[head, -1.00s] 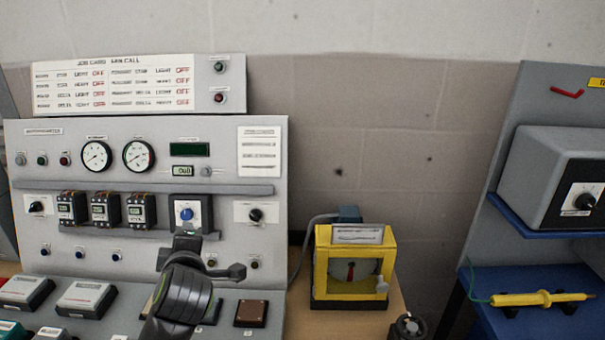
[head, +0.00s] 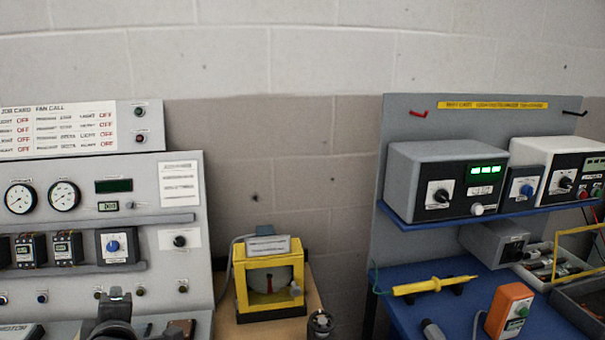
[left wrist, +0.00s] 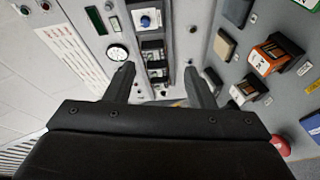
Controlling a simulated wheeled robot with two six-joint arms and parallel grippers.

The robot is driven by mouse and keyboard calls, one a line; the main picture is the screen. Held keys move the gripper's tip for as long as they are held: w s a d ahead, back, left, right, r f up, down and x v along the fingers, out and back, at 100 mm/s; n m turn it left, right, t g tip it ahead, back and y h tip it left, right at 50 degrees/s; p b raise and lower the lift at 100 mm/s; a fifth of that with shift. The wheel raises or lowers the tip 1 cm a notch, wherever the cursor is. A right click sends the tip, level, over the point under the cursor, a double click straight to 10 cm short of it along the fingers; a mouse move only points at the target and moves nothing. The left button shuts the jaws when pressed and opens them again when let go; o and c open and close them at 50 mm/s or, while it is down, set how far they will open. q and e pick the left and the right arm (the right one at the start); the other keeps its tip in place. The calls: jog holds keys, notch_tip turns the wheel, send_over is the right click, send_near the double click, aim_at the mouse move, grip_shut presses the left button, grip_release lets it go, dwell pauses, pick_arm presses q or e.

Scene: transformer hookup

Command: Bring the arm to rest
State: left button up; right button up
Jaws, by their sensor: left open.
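My left gripper (head: 116,295) shows at the bottom left of the head view, in front of the lower part of the grey control panel (head: 190,205). In the left wrist view its two fingers stand apart with nothing between them, so my left gripper (left wrist: 160,85) is open and empty. The panel's blue knob (head: 113,246) is above the gripper in the head view, and the knob also shows beyond the fingers in the left wrist view (left wrist: 146,21). My right gripper is in neither view.
Farther right, a blue bench (head: 400,312) holds a yellow probe (head: 434,286) and an orange device (head: 509,310). A grey instrument (head: 440,190) sits on the shelf above.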

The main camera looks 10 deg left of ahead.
pick_arm(q)
jog(key=s+d+f+m+g+h, duration=0.1)
jog(key=s+f+m, duration=0.2)
jog(key=f+m, duration=0.1)
jog(key=s+d+f+m+g+h, duration=0.1)
jog(key=s+f+m, duration=0.2)
jog(key=f, duration=0.3)
jog(key=s+d+f+m+g+h, duration=0.1)
jog(key=s+f+m+h, duration=0.1)
jog(key=s+f+m, duration=0.2)
jog(key=shift+d+f+m+g, duration=0.15)
jog(key=shift+d+f, duration=0.05)
jog(key=shift+f, duration=0.25)
jog(key=shift+d+f+m+g, duration=0.15)
jog(key=shift+d+f, duration=0.05)
jog(key=shift+f, duration=0.25)
jog(key=s+d+f+m+g+h, duration=0.25)
jog(key=s+f+m, duration=0.2)
jog(key=s, duration=0.25)
jog(key=s+d+f+m+g+h, duration=0.1)
jog(key=s+d+f+m, duration=0.25)
jog(key=s+m, duration=0.2)
notch_tip(320, 180, down, 27)
jog(key=s+a+g, duration=0.1)
jog(key=s+a, duration=0.1)
jog(key=s+d+f+g, duration=0.1)
jog(key=s+f, duration=1.3)
jog(key=shift+s+f+h, duration=0.2)
jog(key=shift+s+h, duration=0.05)
jog(key=shift+h, duration=0.2)
